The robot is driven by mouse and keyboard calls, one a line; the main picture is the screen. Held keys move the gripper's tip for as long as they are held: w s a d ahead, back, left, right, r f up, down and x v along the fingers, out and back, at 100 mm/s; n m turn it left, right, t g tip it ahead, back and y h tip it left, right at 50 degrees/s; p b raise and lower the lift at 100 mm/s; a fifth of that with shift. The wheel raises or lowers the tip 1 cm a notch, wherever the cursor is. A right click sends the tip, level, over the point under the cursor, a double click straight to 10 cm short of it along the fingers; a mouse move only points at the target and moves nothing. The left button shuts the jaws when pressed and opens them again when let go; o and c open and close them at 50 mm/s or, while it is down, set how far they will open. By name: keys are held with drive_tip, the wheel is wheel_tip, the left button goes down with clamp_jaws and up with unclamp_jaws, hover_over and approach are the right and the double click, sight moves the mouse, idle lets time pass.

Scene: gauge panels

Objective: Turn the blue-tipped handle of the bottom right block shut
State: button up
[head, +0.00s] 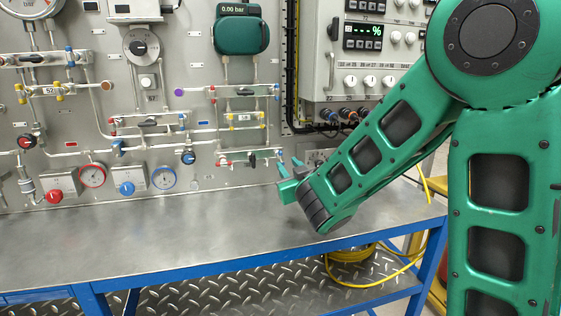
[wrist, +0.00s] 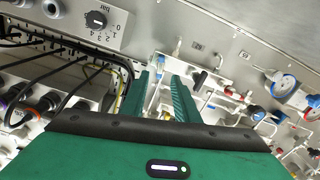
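The bottom right block (head: 240,158) is a small pipe manifold low on the grey panel, with a dark handle (head: 252,160) and small coloured tips. My gripper (head: 289,168) is just to the right of this block in the head view, over the bench's back right part. In the wrist view my gripper (wrist: 166,75) has its two green fingers apart with nothing held between them. Pipes and a valve block with a dark handle (wrist: 200,80) show beyond and right of the fingers.
A grey control box (head: 355,80) with knobs and cables is above right of my gripper. Other pipe blocks, red and blue knobs and round gauges (head: 163,178) fill the panel to the left. The steel bench top (head: 150,235) is bare. A yellow hose (head: 350,268) lies below.

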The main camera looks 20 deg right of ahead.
sight(282, 158)
drive_tip(key=w, duration=0.8)
drive_tip(key=shift+w, duration=0.1)
drive_tip(key=shift+c, duration=0.7)
clamp_jaws()
